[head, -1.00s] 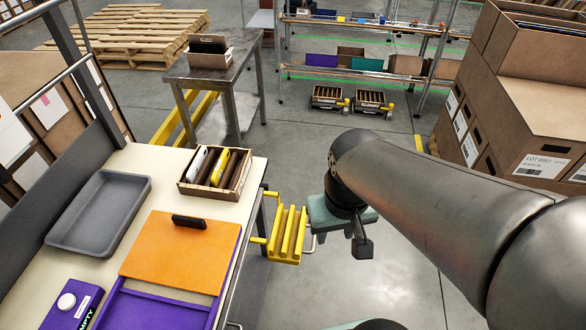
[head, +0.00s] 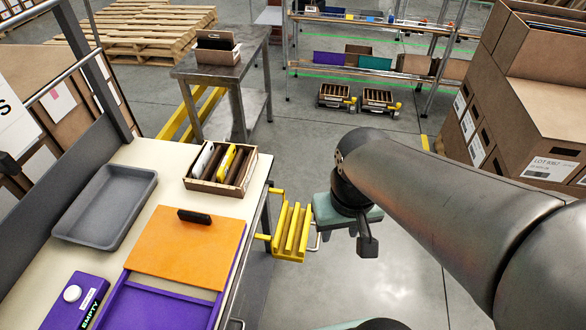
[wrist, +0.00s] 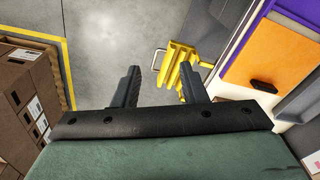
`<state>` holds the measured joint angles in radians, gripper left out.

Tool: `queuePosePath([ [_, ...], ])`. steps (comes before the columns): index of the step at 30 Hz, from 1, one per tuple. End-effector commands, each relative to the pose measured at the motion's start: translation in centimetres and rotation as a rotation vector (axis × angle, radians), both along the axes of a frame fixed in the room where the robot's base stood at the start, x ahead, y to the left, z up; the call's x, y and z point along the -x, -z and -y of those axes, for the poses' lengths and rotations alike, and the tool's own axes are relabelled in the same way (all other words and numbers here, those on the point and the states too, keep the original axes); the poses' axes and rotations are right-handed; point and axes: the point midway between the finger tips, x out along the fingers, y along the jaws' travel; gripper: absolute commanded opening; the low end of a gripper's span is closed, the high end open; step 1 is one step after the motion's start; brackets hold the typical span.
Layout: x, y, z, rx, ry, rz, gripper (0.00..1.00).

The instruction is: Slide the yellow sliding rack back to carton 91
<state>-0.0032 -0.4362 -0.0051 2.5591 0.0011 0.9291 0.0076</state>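The yellow sliding rack (head: 292,232) sticks out at the right side of the workbench on yellow rails, with several raised ribs. It also shows in the wrist view (wrist: 181,70), with a thin metal handle (wrist: 158,60) on its outer side. I cannot read the number 91 on any carton.
A small open carton (head: 190,186) with upright slabs stands on the workbench (head: 165,153), near a grey tray (head: 105,208) and an orange-lidded purple box (head: 185,250). Stacked cartons (head: 535,110) stand at the right.

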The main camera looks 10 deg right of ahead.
Motion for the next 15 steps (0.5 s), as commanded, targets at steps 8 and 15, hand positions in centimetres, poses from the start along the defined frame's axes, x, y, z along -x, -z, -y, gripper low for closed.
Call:
queuePosePath([
  [8,-2.3,2.7,0.2,-0.036,0.037,-0.017,0.34],
  [15,-11.5,12.5,2.9,-0.151,0.204,-0.049,0.34],
])
